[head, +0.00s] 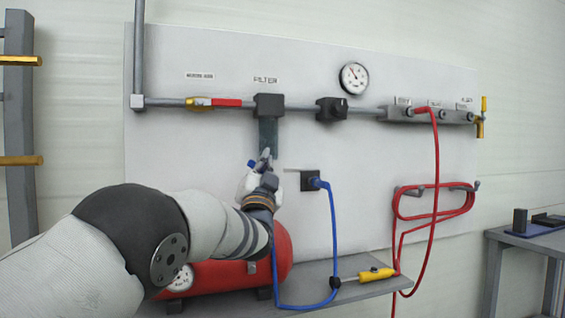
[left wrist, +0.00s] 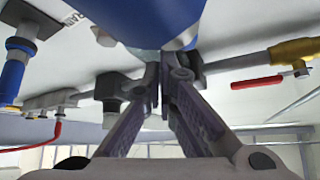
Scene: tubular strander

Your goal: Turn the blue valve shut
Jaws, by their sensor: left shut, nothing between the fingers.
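A dark filter bowl (head: 268,135) hangs below the block labelled filter on the wall panel. A small blue part (head: 252,164), perhaps the blue valve, shows just under it beside my gripper. My left gripper (head: 265,156) is at the bowl's lower end, its fingers pointing up, shut and empty. In the left wrist view its fingertips (left wrist: 163,72) are together close to a large blue rounded body (left wrist: 160,18), which fills the top centre. I cannot tell whether they touch it. My gripper and wrist partly hide the small blue part. My right gripper is not in view.
A grey pipe with a red-handled yellow valve (head: 212,102), a regulator (head: 331,109) and a gauge (head: 354,78) runs above. A blue hose (head: 331,225) hangs right of my gripper, with red hoses (head: 434,200) farther right. A red tank (head: 215,277) lies below my forearm.

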